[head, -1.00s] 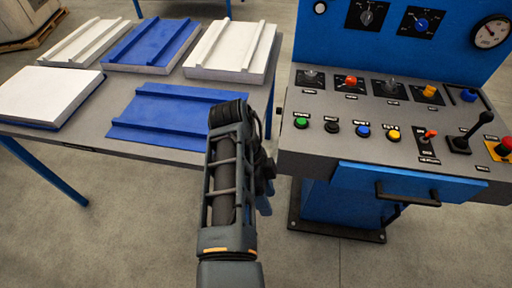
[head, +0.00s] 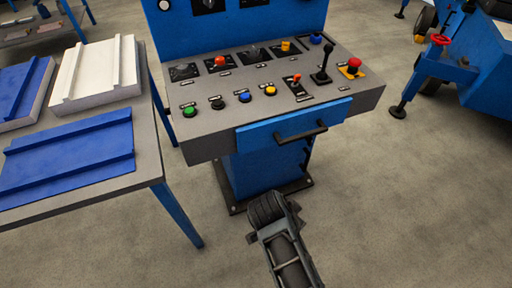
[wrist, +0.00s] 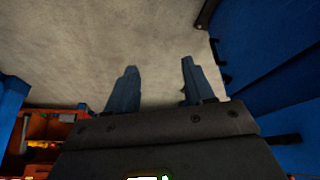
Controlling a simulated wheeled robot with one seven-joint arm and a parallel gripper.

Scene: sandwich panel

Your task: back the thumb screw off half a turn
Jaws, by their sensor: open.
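A blue knob (head: 316,38) stands at the back right of the sloped control console (head: 222,140) in the head view. It may be the thumb screw, but it is too small to tell. My gripper (wrist: 160,63) shows in the wrist view with two blue fingers apart and nothing between them, over bare floor. In the head view my arm (head: 285,250) is low in front of the console, well away from the knob. The fingers cannot be made out there.
A red mushroom button (head: 354,63), a black lever (head: 322,62) and a drawer handle (head: 300,132) crowd the console's right side. A table (head: 150,150) with blue and white panels is at left. A blue machine (head: 480,75) stands at right. Floor between is clear.

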